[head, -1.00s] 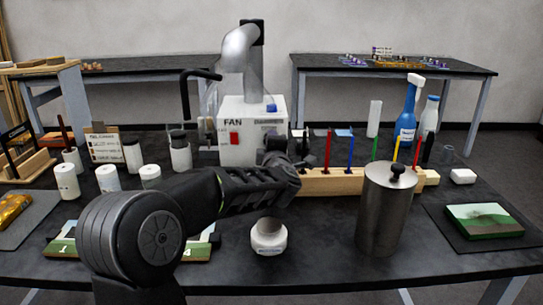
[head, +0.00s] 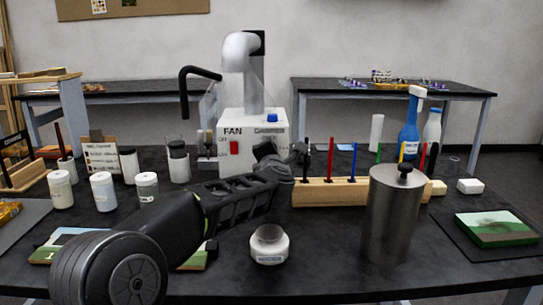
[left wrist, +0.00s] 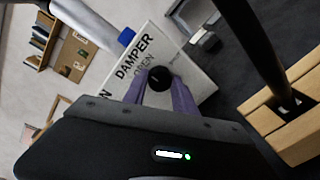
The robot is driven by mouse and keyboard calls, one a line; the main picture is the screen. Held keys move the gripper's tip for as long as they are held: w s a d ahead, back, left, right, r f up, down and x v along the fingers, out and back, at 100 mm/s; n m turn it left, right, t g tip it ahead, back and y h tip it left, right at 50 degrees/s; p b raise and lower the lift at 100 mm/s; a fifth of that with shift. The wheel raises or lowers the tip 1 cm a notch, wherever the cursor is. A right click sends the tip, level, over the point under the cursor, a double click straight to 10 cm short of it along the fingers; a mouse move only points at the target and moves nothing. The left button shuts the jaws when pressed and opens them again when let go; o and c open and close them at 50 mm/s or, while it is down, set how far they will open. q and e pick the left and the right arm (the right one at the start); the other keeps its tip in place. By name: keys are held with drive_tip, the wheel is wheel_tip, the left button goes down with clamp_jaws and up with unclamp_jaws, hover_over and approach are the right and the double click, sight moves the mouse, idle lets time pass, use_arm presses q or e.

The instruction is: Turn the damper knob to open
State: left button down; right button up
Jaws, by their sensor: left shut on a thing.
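The white fan box (head: 235,124) stands mid-table, marked FAN and DAMPER. In the left wrist view the box face (left wrist: 133,82) shows DAMPER and OPEN beside the round black damper knob (left wrist: 160,76). My left gripper (left wrist: 164,88) is shut on the knob, with a finger on either side of it. Which way the knob points is too small to tell. In the head view my left gripper (head: 283,160) is at the lower right front of the box and hides the knob. My right gripper is not in view.
A wooden rack (head: 330,193) with coloured sticks stands right of my left gripper. Several white jars (head: 103,192) stand left. A red switch (head: 234,147) is on the box.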

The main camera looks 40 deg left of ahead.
use_arm(q)
drive_tip(key=c, duration=1)
unclamp_jaws()
drive_tip(key=v, duration=0.7)
drive_tip(key=shift+s+d, duration=0.25)
drive_tip(key=shift+s, duration=0.05)
